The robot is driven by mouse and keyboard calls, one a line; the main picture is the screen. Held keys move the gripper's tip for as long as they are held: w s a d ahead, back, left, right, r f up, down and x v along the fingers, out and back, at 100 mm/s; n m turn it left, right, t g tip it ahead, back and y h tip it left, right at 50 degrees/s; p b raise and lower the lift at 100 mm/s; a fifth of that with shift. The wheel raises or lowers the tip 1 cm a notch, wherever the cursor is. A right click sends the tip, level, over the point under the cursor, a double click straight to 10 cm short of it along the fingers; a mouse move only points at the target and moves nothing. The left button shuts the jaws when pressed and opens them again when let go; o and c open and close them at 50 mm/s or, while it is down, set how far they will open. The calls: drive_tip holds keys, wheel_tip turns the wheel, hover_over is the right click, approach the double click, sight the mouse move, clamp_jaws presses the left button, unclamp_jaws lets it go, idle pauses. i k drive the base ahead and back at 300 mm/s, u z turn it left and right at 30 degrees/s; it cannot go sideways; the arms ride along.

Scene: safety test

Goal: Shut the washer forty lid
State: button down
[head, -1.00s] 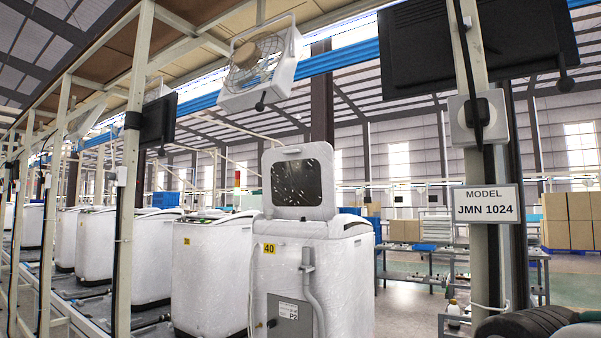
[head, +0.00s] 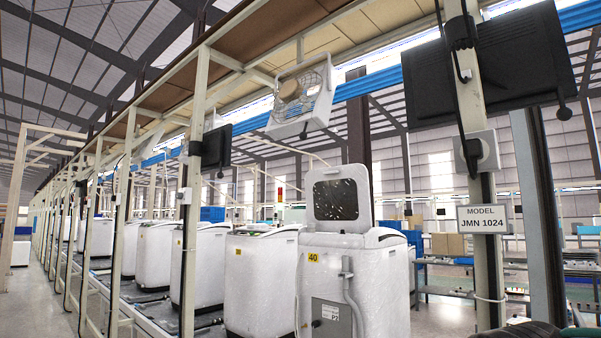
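The washer with the yellow label 40 (head: 372,268) is a white top-loader on the line, right of centre in the head view. Its lid (head: 341,197) stands upright, open, with a dark window in a white frame. A grey hose and a small plate marked P2 are on the washer's side facing me. My gripper cannot be made out. A dark rounded shape at the bottom right edge may be part of my arm, but I cannot tell.
More white washers (head: 262,282) stand in a row to the left. A beige post with a MODEL JMN 1024 sign (head: 482,219) stands to the right of washer 40. A fan (head: 300,97) and a dark monitor (head: 513,62) hang above. The floor at far left is clear.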

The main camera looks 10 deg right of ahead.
sight(338, 198)
drive_tip(key=u, duration=0.5)
drive_tip(key=i, duration=1.35)
drive_tip(key=z, duration=0.3)
